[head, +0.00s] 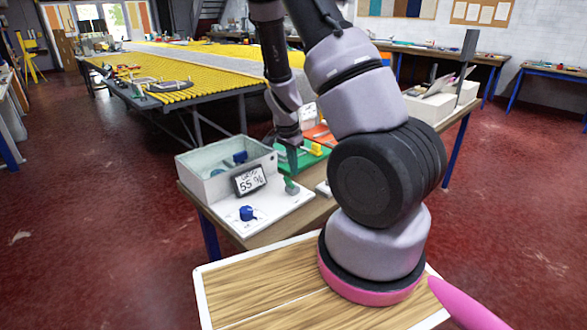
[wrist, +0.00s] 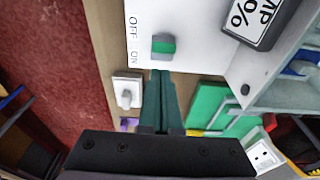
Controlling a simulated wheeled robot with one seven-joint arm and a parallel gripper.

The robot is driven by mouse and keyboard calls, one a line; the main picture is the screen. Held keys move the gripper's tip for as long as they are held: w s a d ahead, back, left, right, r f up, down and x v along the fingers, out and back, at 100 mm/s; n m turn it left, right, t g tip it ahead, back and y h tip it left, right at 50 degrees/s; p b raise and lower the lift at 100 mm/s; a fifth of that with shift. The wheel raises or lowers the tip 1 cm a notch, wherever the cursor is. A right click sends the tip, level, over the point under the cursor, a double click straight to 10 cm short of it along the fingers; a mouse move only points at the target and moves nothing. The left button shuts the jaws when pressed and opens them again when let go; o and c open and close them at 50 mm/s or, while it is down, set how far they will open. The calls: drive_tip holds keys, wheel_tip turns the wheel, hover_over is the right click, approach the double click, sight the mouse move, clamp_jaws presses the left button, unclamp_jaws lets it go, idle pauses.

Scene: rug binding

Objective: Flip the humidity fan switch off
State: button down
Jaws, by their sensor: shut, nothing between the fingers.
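A white panel (head: 270,214) on the bench carries a display (head: 248,180) reading 55 % and a green switch (head: 291,187). In the wrist view the green switch (wrist: 163,45) has a grey part. Printed OFF and ON labels (wrist: 133,40) lie to its left on the panel. Which way the switch is set is not clear. My gripper (wrist: 161,74) is shut and empty, its dark green fingers together, tips just below the switch in the picture. Contact with it cannot be told. In the head view my gripper (head: 291,172) is partly hidden among the bench items.
A blue knob (head: 247,213) is on the same panel. An open pale box (head: 200,160) stands behind the display. A separate white switch on a plate (wrist: 127,92) is left of my fingers in the wrist view. A green board (wrist: 210,105) lies to their right.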

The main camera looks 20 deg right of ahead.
drive_tip(key=w+d+r, duration=0.1)
drive_tip(key=d+r, duration=0.1)
drive_tip(key=d, duration=0.2)
wheel_tip(320, 180, up, 7)
hover_over(285, 180)
drive_tip(key=shift+s+d+f, duration=0.1)
idle(0.6)
drive_tip(key=s+a+r+n+t+y, duration=0.1)
drive_tip(key=s+r+n+t, duration=0.1)
drive_tip(key=s+r, duration=0.3)
drive_tip(key=s+a+r+n+t+y, duration=0.1)
drive_tip(key=s+r+n, duration=0.3)
drive_tip(key=r, duration=1)
drive_tip(key=s+a+r+n+t+y, duration=0.1)
drive_tip(key=s+a+r+n+t, duration=0.2)
drive_tip(key=s+r, duration=0.5)
drive_tip(key=shift+s+r+n+t+y, duration=0.15)
drive_tip(key=shift+r+n+t+y, duration=0.2)
drive_tip(key=shift+r, duration=0.3)
drive_tip(key=shift+a, duration=0.1)
